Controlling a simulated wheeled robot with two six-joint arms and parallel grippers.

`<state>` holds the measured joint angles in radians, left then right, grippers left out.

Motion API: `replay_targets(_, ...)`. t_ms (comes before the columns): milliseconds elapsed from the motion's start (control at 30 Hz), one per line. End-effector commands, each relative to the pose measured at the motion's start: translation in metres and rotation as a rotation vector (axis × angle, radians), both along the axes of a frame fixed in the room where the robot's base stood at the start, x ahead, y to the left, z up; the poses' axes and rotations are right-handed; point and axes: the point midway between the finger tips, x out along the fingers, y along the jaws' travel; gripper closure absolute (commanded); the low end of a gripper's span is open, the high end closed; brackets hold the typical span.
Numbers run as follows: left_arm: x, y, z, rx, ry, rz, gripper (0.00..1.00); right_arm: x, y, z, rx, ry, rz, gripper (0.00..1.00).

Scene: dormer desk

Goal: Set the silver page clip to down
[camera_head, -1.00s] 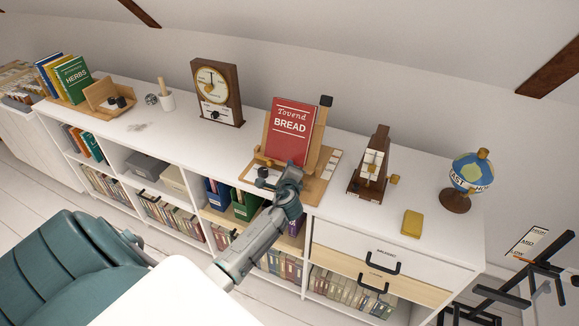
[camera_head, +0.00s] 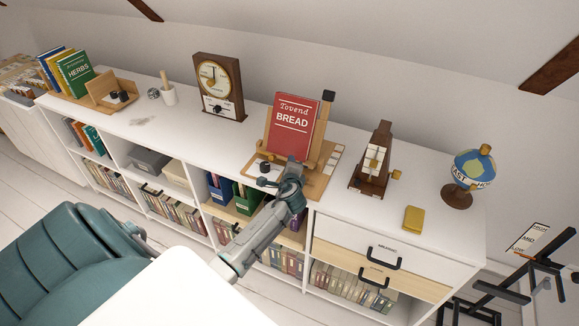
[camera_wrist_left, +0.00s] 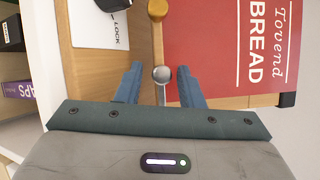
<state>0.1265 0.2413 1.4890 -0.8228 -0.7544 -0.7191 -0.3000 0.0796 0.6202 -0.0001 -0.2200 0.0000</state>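The silver page clip (camera_wrist_left: 161,75) shows in the left wrist view as a round knob on a thin stem, at the lower edge of the red BREAD book (camera_wrist_left: 225,45). My left gripper (camera_wrist_left: 159,78) is open, with one blue-grey finger on each side of the knob and a gap to both. In the head view the gripper (camera_head: 277,182) is at the front of the wooden book stand (camera_head: 320,155), below the red book (camera_head: 292,126). The clip is too small or hidden there. My right gripper is not in view.
A brass knob (camera_wrist_left: 157,9) and a white LOCK card (camera_wrist_left: 98,25) lie near the clip. A clock (camera_head: 218,88) stands left of the stand; a wooden device (camera_head: 372,165), yellow block (camera_head: 413,219) and globe (camera_head: 474,170) stand right. The white top between is clear.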

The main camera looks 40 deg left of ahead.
Motion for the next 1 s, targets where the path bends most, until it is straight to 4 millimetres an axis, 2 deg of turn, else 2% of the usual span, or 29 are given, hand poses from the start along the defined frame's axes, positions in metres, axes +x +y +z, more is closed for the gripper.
replay_targets(300,0.0,0.0,0.001,0.001,0.0,-0.001,0.59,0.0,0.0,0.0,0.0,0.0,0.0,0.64)
replay_targets(467,-0.008,-0.008,0.003,0.0,-0.001,-0.002,0.59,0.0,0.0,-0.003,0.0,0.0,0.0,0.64)
replay_targets(800,-0.054,-0.046,0.019,-0.002,-0.002,-0.002,0.59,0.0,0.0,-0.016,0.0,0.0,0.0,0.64)
replay_targets(1000,-0.073,-0.062,0.028,-0.001,-0.001,-0.001,0.59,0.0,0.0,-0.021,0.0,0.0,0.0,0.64)
